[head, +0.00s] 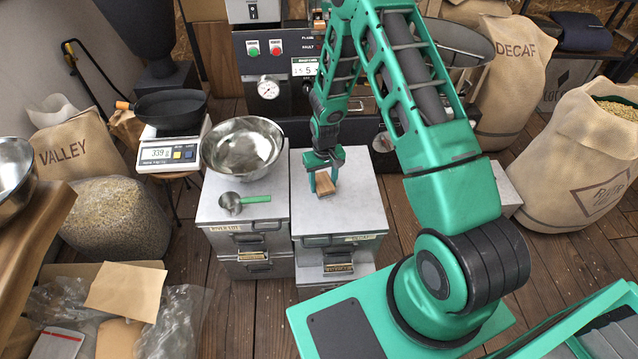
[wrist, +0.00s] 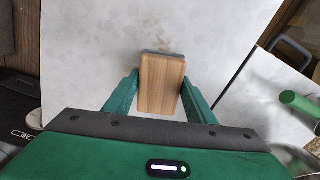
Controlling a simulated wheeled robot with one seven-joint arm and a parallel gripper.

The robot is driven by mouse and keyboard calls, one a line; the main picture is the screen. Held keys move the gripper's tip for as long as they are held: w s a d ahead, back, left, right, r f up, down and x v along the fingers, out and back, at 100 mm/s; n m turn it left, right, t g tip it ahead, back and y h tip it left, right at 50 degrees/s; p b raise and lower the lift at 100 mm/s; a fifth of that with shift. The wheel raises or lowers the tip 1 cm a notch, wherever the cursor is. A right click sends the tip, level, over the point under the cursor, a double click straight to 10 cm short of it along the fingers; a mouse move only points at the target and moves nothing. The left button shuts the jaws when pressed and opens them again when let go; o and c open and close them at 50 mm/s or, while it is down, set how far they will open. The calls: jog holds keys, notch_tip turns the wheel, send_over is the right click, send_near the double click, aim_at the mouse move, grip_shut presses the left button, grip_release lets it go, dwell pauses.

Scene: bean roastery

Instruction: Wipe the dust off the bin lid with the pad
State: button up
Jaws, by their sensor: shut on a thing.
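My gripper (head: 323,178) is shut on the pad, a wooden block (head: 326,188) with a thin grey layer under it. In the wrist view the pad (wrist: 161,84) sits between the two green fingers. The pad is at the lid (head: 360,205) of the right-hand bin, near its left side; whether it touches or hovers just above, I cannot tell. The lid (wrist: 90,50) is pale with grey mottling in the wrist view. Faint brownish dust specks (wrist: 178,42) show on it just beyond the pad. My fingers and the pad hide part of the lid.
The left bin's top (head: 213,211) holds a steel bowl (head: 242,146) and a scoop with a green handle (head: 231,203), close to my gripper's left. A scale (head: 172,155) with a black pan stands farther left. The roaster (head: 280,75) is behind the bins.

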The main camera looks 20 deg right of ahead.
aim_at(350, 188)
jog(key=shift+s+d+f, duration=0.1)
jog(key=shift+s+d, duration=0.4)
jog(key=shift+d, duration=1.05)
jog(key=shift+s+d+r, duration=0.1)
jog(key=shift+s+d, duration=0.45)
jog(key=shift+d, duration=1)
jog(key=shift+s+d+f, duration=0.1)
jog(key=shift+s+d, duration=0.4)
jog(key=shift+d, duration=1.05)
jog(key=shift+r, duration=3.05)
jog(key=shift+r, duration=0.1)
jog(key=shift+r, duration=1.4)
